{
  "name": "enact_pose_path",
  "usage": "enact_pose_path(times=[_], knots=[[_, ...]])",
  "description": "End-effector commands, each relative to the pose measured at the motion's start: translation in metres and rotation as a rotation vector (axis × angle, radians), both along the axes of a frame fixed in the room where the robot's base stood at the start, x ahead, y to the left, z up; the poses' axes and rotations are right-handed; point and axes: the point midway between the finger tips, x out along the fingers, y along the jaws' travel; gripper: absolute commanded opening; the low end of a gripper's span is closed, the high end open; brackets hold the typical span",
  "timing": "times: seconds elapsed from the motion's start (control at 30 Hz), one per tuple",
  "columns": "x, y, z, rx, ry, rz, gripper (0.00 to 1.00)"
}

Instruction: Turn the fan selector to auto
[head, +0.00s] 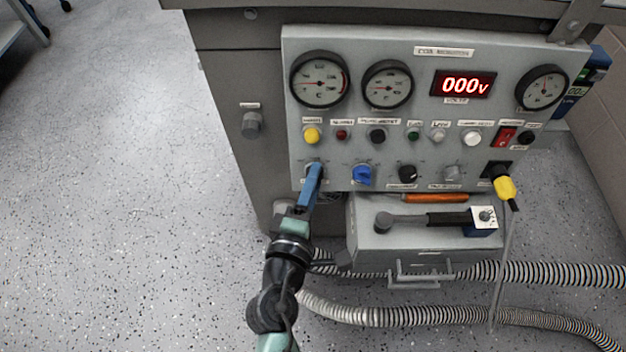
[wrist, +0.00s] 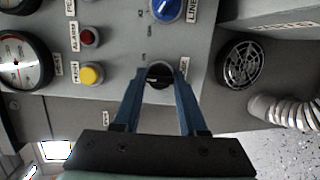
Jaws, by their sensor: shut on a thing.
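A grey control panel (head: 425,115) carries a lower row of rotary knobs. My gripper (head: 315,170) reaches up to the leftmost knob of this row. In the wrist view, the blue fingers of my gripper (wrist: 160,78) are shut on a round black knob (wrist: 159,71), one finger at each side. In the head view the fingers hide this knob. A small label beside it is partly covered, and I cannot read it, its position marks or its exact setting. A blue knob (head: 362,175) is its right neighbour; it also shows in the wrist view (wrist: 167,8).
Yellow (head: 312,135) and red (head: 342,135) buttons sit above the gripped knob. Gauges and a red "000V" display (head: 464,84) are higher up. A round vent grille (wrist: 240,64) is close by. A grey box (head: 425,240) and ribbed hoses (head: 400,315) lie below.

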Motion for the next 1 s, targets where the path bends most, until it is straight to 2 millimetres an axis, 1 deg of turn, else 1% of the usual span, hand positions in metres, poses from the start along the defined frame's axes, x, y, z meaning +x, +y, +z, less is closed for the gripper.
enact_pose_path(times=[0.27,0.3,0.43,0.47,0.8,0.87,1.0], knots=[[0.000,0.000,-0.001,0.000,0.001,-0.001,0.00],[0.000,0.000,-0.001,0.000,0.001,-0.001,0.45],[0.000,0.000,0.000,-0.001,0.001,-0.001,0.68],[0.000,0.000,0.000,-0.001,0.001,0.000,0.71],[-0.003,0.001,0.000,-0.001,0.001,0.000,0.71],[-0.007,0.002,0.000,0.000,0.002,0.001,0.71],[-0.027,0.007,0.004,0.000,0.003,0.002,0.71]])
